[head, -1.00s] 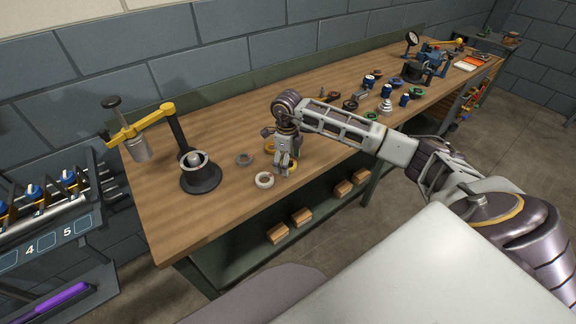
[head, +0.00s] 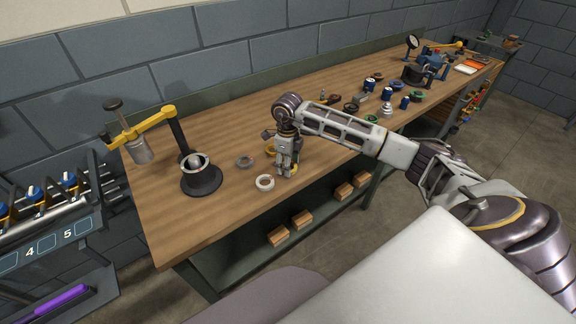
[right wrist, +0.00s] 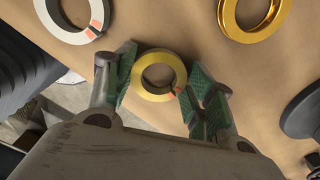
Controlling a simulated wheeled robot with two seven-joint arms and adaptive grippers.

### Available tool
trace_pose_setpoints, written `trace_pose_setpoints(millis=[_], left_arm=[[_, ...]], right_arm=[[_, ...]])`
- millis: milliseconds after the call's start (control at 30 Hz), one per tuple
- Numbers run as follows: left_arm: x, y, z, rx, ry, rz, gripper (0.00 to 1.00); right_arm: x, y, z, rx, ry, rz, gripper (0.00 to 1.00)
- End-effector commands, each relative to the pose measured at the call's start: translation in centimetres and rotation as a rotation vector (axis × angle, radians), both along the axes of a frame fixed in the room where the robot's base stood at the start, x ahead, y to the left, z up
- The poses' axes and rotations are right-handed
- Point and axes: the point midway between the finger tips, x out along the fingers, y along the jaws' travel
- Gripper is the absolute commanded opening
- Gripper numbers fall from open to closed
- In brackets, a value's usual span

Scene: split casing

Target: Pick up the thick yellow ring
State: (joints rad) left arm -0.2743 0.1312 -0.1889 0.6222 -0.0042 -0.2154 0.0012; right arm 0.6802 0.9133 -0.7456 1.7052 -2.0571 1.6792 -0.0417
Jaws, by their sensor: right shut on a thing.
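A yellow ring (right wrist: 141,86) with a small orange mark sits between the fingers of my right gripper (right wrist: 158,92) in the right wrist view. The jaws are shut on it, with green pads at its left and right sides. In the head view the right gripper (head: 287,173) is low over the bench near its front edge, and mostly hides this ring. I cannot tell whether the ring still touches the bench. A second, shinier gold ring (right wrist: 228,24) lies apart on the bench. My left gripper is not in view.
A white ring (head: 259,186) lies left of the gripper on the wooden bench (head: 225,220), and a grey ring (head: 240,165) farther back. A dark round stand (head: 202,186) with a yellow-armed press (head: 150,123) is at the left. Several small parts crowd the right side.

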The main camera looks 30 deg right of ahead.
Motion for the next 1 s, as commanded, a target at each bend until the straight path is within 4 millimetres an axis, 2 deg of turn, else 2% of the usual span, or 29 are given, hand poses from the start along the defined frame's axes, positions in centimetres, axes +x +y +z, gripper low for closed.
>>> trace_pose_setpoints(millis=[267,700,1000], left_arm=[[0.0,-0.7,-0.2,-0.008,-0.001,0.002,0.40],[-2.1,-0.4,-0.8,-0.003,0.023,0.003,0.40],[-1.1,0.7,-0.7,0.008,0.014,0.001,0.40]], right_arm=[[0.1,0.0,1.9,0.000,-0.004,0.000,0.32],[0.1,0.0,8.1,0.000,-0.004,-0.001,0.32],[0.0,0.0,9.9,0.001,-0.001,-0.001,0.32]])
